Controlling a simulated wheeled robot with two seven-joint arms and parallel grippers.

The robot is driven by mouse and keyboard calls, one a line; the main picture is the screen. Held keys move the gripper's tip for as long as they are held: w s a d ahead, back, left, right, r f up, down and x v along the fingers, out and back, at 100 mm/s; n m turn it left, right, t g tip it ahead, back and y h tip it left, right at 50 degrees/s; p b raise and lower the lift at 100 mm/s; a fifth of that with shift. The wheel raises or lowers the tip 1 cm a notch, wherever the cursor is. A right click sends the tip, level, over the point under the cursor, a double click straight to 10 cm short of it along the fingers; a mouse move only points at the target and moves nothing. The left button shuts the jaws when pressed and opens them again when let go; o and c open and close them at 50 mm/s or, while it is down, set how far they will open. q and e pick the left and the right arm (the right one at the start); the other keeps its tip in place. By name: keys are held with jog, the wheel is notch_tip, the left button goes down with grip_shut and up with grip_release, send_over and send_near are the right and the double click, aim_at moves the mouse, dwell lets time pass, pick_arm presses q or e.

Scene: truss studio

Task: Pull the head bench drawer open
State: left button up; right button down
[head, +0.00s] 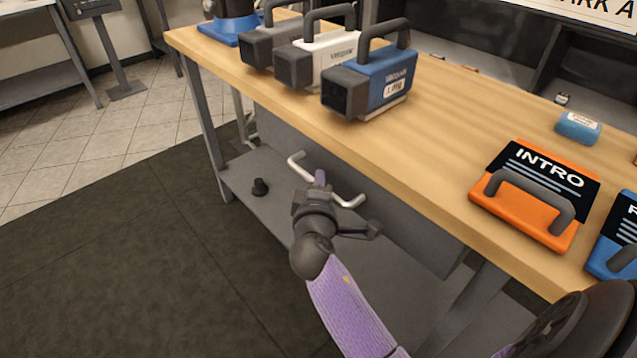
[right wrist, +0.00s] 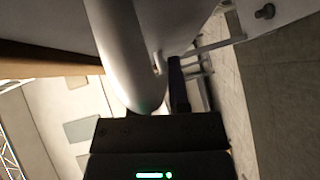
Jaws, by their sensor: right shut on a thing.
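The head bench drawer (head: 398,222) is a grey front under the edge of the wooden bench top, with no clear gap visible around it. Its silver bar handle (head: 298,167) stands out from the front. My right gripper (head: 320,182) is shut on the middle of this handle. In the right wrist view the handle (right wrist: 122,55) runs large and close down to my right gripper (right wrist: 160,125). The gripper's fingers hide the part of the bar they hold. My left gripper is in neither view.
The bench top (head: 440,125) carries blue (head: 385,85), white (head: 325,60) and grey camera-like boxes with handles, an orange INTRO board (head: 525,205) and a blue block (head: 578,127). The dark floor mat (head: 150,260) in front is clear.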

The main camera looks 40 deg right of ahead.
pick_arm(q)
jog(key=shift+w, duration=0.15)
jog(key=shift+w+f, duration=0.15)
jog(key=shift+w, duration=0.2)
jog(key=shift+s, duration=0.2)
pick_arm(e)
jog(key=shift+f, duration=0.1)
